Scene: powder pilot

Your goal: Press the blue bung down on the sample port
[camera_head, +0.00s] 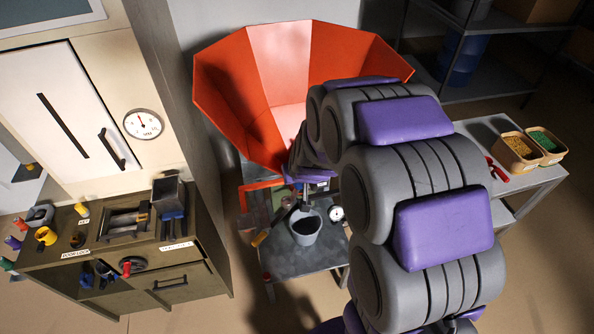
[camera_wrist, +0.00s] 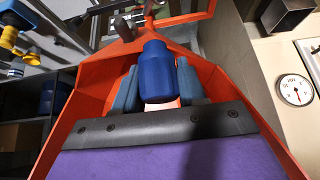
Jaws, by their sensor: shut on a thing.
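The blue bung (camera_wrist: 160,72) is in the middle of the wrist view, a blue cylinder with a narrower end at the top of the picture. My gripper (camera_wrist: 158,85) has its two blue-grey fingers on either side of the bung and is shut on it. The big orange hopper (camera_head: 225,90) stands behind my arm in the head view. Its orange walls (camera_wrist: 95,90) surround the gripper in the wrist view. I cannot make out the sample port for sure. In the head view my arm hides most of the gripper and the bung.
A low grey table (camera_head: 300,262) below the hopper bears a grey bucket (camera_head: 305,226) and a small gauge (camera_head: 336,213). Shelves (camera_head: 490,85) and a side table with bins (camera_head: 518,152) are right.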

